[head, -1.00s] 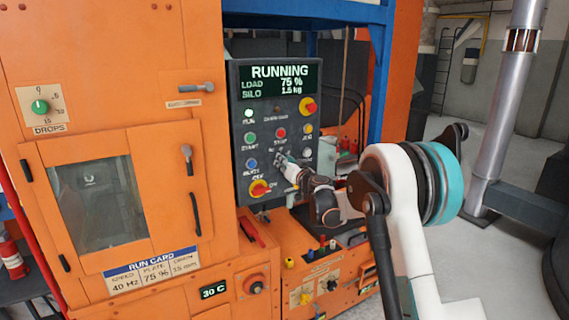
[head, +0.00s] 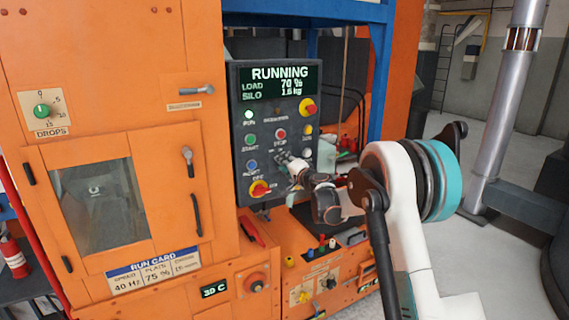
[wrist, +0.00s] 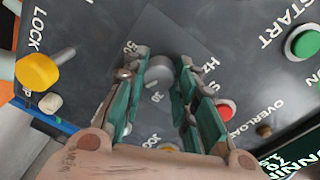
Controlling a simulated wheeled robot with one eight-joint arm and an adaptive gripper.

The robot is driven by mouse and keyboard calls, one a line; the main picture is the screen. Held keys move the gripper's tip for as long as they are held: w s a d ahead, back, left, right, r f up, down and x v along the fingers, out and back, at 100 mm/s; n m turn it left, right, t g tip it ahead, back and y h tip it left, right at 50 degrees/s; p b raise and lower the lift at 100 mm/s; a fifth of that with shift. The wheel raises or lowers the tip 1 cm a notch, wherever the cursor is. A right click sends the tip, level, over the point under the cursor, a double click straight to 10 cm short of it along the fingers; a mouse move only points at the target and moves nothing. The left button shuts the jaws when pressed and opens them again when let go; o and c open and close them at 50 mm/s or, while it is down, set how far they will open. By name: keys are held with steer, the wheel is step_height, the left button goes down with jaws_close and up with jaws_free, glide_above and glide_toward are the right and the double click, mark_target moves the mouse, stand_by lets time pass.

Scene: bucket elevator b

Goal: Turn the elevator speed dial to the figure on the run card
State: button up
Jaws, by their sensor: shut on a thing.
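The speed dial (wrist: 160,72) is a small grey knob on the dark panel, marked Hz, with figures around it partly covered. My gripper (wrist: 158,76) has its green-lined fingers on both sides of the knob and is shut on it. I cannot read the dial's setting. In the head view my gripper (head: 286,162) is at the control panel (head: 242,185) and hides the dial. The run card (head: 152,274) on the orange machine's lower front reads 40 Hz under speed and 75 % under plate; the third figure is blurred.
The display (head: 279,82) reads RUNNING, load about 70 %. In the wrist view a red button (wrist: 224,108), a green start button (wrist: 303,43) and a yellow lock knob (wrist: 38,71) surround the dial. A red-and-yellow switch (head: 260,188) sits low on the panel.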

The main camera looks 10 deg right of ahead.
steer(key=shift+m, duration=0.5)
steer(key=o, duration=1.1)
steer(key=shift+d, duration=0.1)
steer(key=v, duration=1.2)
